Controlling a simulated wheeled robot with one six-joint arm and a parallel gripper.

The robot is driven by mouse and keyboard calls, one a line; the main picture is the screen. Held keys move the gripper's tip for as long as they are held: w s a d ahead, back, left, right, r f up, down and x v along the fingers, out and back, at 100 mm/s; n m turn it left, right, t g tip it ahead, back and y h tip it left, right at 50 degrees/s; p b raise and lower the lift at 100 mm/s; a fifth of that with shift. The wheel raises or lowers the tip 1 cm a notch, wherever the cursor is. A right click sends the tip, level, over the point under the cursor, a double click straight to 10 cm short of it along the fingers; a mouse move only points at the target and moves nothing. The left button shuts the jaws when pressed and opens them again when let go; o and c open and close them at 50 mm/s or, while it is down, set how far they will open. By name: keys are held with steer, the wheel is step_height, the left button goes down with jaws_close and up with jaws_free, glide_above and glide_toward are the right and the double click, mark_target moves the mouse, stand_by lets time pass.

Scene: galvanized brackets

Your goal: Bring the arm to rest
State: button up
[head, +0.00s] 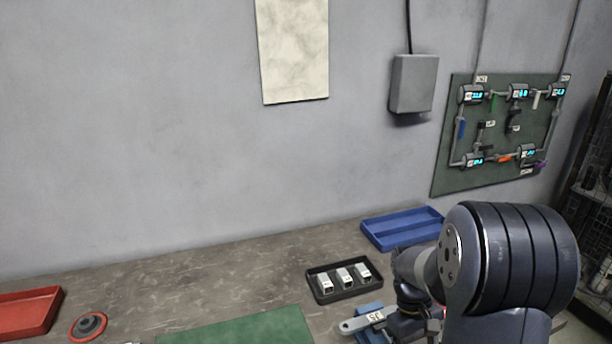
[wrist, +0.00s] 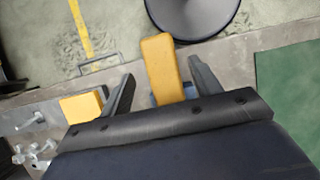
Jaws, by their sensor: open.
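My gripper (wrist: 160,69) shows in the wrist view with its two dark fingers spread apart. A yellow bar-shaped thing (wrist: 162,65) appears between the fingers in the picture; I see no finger touching it. In the head view my arm fills the lower right, bent over the bench (head: 230,265), and its thick dark joint hides part of the bench. The fingers cannot be made out there.
A black tray (head: 343,294) holds three light blocks. A blue tray (head: 400,229) stands behind it, near the wall. A labelled grey tool (head: 360,324) lies close to my arm. A red tray (head: 28,311) is far left. Metal pieces (wrist: 30,140) lie left in the wrist view.

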steer(key=shift+x, duration=1.1)
steer(key=shift+r, duration=0.15)
steer(key=v, duration=1)
steer(key=x, duration=1)
steer(key=shift+a, duration=0.1)
steer(key=shift+s+a+m+y, duration=0.1)
steer(key=shift+a+m+y, duration=0.25)
steer(key=shift+m, duration=0.55)
